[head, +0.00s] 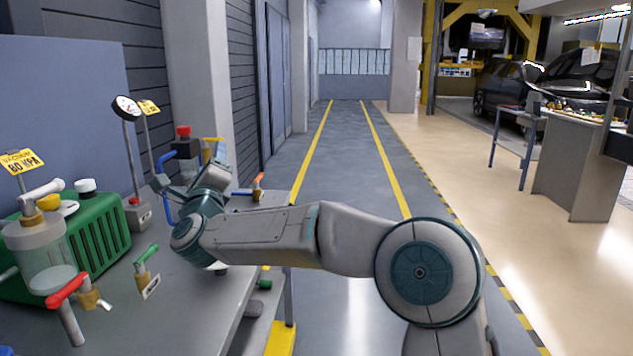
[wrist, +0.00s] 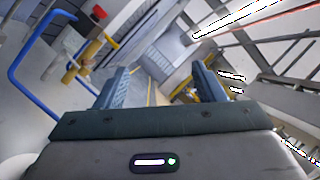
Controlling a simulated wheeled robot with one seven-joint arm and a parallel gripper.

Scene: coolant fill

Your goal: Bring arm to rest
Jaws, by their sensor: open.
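My arm reaches from the lower right of the head view across to the left, over the near edge of the grey workbench (head: 215,300). Its forearm is roughly level, and the wrist bends up at the end. My gripper (head: 188,168) is above the bench, near the blue hose and the red-capped box. In the wrist view my gripper (wrist: 160,70) has its two fingers wide apart, with nothing between them. The arm hides part of the bench and its right edge.
On the bench stand a green pump unit (head: 98,235), a clear cylinder (head: 38,250), a dial gauge (head: 126,107), a green-handled valve (head: 146,262), a red-capped box (head: 185,150) and a blue tube (head: 168,190). The aisle (head: 345,150) beyond is clear.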

